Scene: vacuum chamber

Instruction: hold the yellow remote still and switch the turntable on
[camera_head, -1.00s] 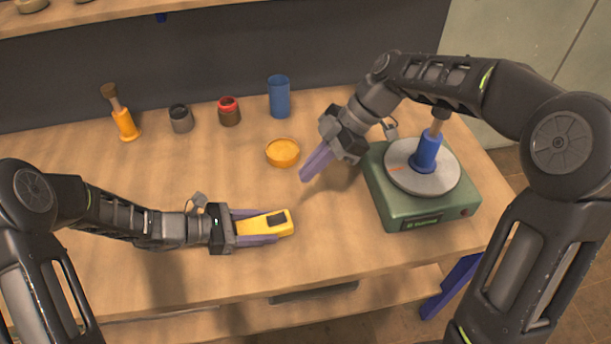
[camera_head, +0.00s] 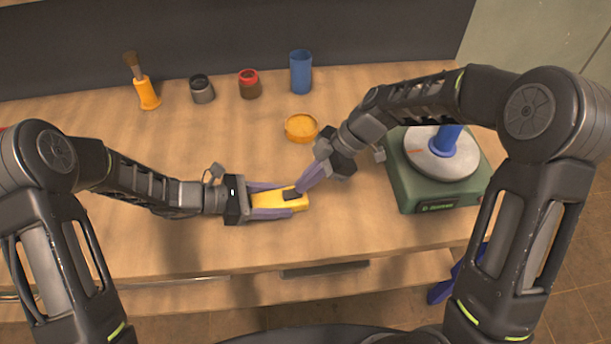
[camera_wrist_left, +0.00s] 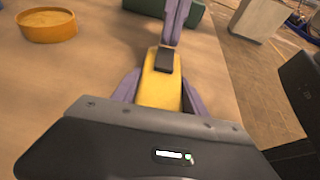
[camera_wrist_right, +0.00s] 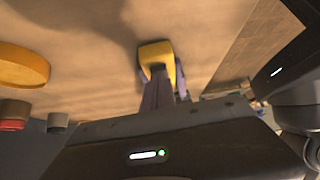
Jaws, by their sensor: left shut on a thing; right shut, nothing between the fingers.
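The yellow remote (camera_head: 268,200) lies on the wooden table between the fingers of my left gripper (camera_head: 282,200), which is shut on its sides. It also shows in the left wrist view (camera_wrist_left: 160,88), with a dark button (camera_wrist_left: 165,60) near its far end. My right gripper (camera_head: 302,188) is shut and empty, its fingertips at the remote's dark button; I cannot tell whether they press it. In the right wrist view the remote (camera_wrist_right: 155,49) is at the fingertips. The green turntable (camera_head: 408,195) stands at right, its grey disc (camera_head: 425,160) bearing a blue object (camera_head: 447,138), partly hidden by my right arm.
A round orange dish (camera_head: 300,128) sits behind the remote. A brush in an orange holder (camera_head: 148,95), a dark jar (camera_head: 202,90), a red-rimmed jar (camera_head: 249,84) and a blue cup (camera_head: 301,72) stand along the back. The table's front left is clear.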

